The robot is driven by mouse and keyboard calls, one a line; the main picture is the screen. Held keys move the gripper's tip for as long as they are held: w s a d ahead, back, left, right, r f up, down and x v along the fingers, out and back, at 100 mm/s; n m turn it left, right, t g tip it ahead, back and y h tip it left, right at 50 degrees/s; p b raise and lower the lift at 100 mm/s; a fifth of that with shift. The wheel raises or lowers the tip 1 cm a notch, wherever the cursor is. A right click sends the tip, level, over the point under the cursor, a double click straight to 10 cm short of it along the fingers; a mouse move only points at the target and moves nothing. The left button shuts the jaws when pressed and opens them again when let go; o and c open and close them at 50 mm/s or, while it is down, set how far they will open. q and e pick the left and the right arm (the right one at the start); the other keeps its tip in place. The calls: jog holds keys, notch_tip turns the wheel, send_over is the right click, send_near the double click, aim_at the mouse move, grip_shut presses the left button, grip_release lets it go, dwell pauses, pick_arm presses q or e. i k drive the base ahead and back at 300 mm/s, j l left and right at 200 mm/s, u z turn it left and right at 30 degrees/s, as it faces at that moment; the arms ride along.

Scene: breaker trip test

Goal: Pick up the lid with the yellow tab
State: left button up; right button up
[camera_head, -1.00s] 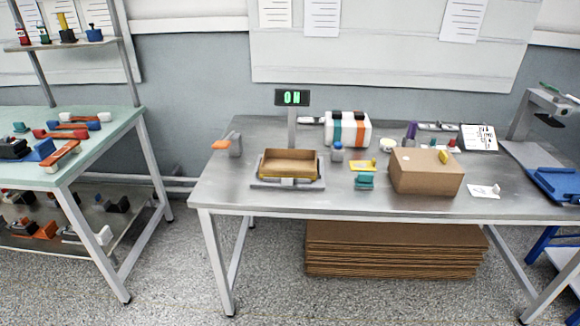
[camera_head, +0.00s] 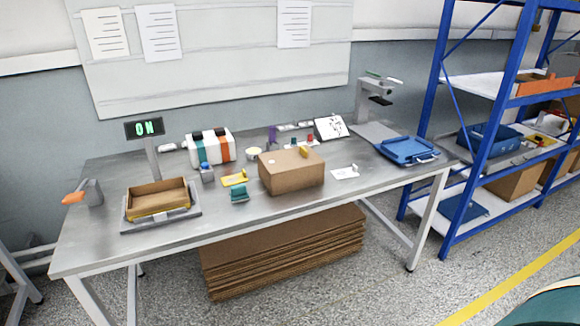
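A brown box (camera_head: 291,175) stands closed on the grey table, with a small yellow piece (camera_head: 303,152) on its top that looks like a tab. I cannot tell whether that top is a separate lid. A flat white piece (camera_head: 343,173) with a small yellowish bit lies on the table just right of the box. A flat yellow piece (camera_head: 233,179) lies left of the box. Which of these is the lid with the yellow tab is not clear at this size. Neither of my grippers is in view.
The table (camera_head: 240,222) also holds an open brown tray on a scale (camera_head: 160,213), a teal block (camera_head: 239,195), a striped white case (camera_head: 210,147) and a blue tray (camera_head: 408,150). A blue shelf rack (camera_head: 457,190) stands at the right. Floor is free before the table.

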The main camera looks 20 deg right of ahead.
aim_at(284, 172)
jog(key=i+l+z, duration=0.55)
jog(key=i+l, duration=0.25)
